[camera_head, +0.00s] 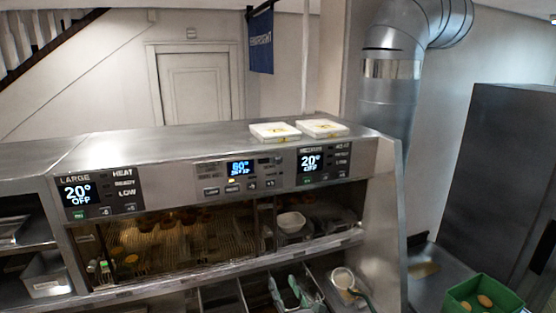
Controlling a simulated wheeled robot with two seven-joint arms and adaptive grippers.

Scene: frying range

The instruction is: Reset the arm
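My arms do not show clearly in the head view. At the bottom middle, a pale teal two-pronged shape (290,292) stands over the lower bins. I cannot tell whether it is a tool or part of my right gripper. No grip on any object can be made out. I do not see my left gripper.
A steel frying range (200,152) with lit displays spans the middle. Two white boxes (275,131) (322,128) lie on its top. A white bowl (291,222) sits on its shelf. A green crate (503,297) with brown round pieces stands at lower right, near a dark cabinet (500,180).

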